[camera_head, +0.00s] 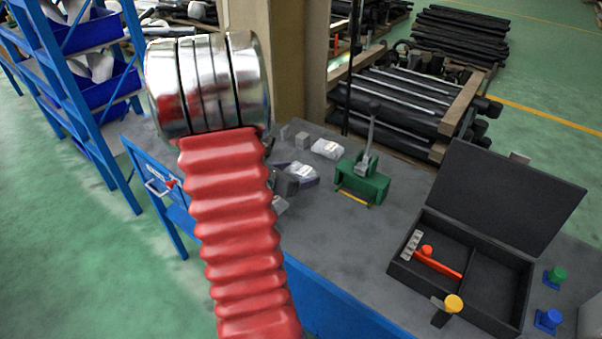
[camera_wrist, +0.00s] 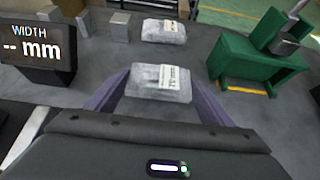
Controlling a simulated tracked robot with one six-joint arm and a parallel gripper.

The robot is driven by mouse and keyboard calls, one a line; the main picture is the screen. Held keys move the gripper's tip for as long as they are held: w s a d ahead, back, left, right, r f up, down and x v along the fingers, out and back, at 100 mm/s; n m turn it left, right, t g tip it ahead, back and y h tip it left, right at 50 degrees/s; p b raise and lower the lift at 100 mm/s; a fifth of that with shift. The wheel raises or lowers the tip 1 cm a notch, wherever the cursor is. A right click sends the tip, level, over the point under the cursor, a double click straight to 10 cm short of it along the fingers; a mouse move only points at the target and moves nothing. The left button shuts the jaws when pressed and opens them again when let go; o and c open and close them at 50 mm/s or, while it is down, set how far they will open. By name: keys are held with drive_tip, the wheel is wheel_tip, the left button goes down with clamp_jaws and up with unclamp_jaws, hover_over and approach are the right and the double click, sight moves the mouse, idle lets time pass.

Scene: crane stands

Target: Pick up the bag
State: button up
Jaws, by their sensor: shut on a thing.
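A small clear bag with a white label (camera_wrist: 160,82) lies between the two purple fingers of my gripper (camera_wrist: 158,90) in the wrist view. The fingers are shut on its left and right sides. The bag is on or just above the grey bench top; I cannot tell which. In the head view this bag (camera_head: 302,171) shows just right of my gripper's dark body, with a bit of purple finger beside it. A second similar bag (camera_wrist: 163,31) lies free on the bench behind it; it also shows in the head view (camera_head: 327,148).
A green press (camera_head: 362,180) stands right of the bags. Grey metal blocks (camera_head: 301,140) stand at the back left. An open black box (camera_head: 480,255) with a red-handled hammer (camera_head: 436,264) is at the right. A width display (camera_wrist: 38,50) stands at the left.

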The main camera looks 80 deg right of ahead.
sight(298, 172)
drive_tip(key=shift+r, duration=0.1)
wheel_tip(298, 172, up, 10)
drive_tip(key=shift+f, duration=0.1)
idle(0.6)
idle(0.9)
